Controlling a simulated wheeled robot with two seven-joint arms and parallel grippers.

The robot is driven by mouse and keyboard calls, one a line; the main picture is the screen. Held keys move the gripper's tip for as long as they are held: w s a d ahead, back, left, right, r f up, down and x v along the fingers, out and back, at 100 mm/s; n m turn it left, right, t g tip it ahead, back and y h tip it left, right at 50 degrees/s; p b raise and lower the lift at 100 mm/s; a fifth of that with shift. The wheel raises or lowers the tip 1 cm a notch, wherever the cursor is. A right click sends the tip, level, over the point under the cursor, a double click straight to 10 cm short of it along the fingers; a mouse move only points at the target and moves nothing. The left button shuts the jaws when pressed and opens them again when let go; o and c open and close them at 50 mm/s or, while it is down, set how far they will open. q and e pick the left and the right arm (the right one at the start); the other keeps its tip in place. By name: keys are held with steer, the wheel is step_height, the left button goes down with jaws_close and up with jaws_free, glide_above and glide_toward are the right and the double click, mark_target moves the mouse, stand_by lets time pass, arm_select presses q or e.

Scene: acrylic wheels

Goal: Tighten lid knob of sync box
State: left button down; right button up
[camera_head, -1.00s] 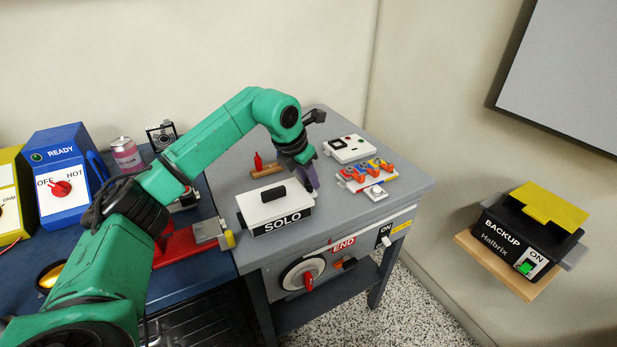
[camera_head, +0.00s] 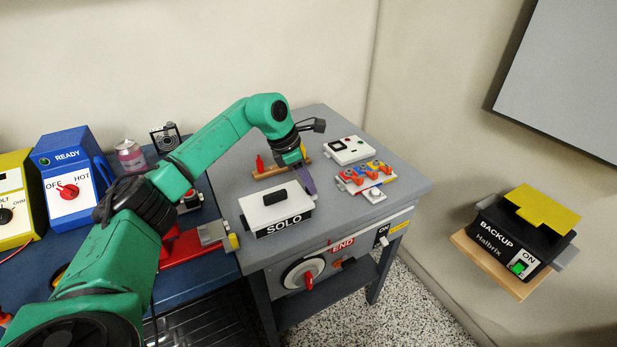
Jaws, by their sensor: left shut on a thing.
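No label in view reads "sync". A white-lidded box marked SOLO (camera_head: 255,215) stands near the front of the grey table, with a black oblong knob (camera_head: 275,195) on its lid. My left gripper (camera_head: 309,190) points down just beside the right end of this box, with dark purple tips low near the tabletop. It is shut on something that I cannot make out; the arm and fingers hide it. Whether the tips touch the box cannot be told. My right gripper is not in view.
A white switch unit (camera_head: 350,150) and a board with orange parts (camera_head: 366,176) lie to the right of my gripper. A red-and-wood tool (camera_head: 268,170) lies behind the box. A black BACKUP box (camera_head: 510,240) sits on a wall shelf.

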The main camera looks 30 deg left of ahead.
arm_select(q)
steer(key=shift+m, duration=0.5)
steer(key=c, duration=0.6)
jaws_free()
steer(key=v, duration=1.4)
steer(key=shift+a+r, duration=0.1)
steer(key=shift+r, duration=0.2)
steer(key=shift+w, duration=0.1)
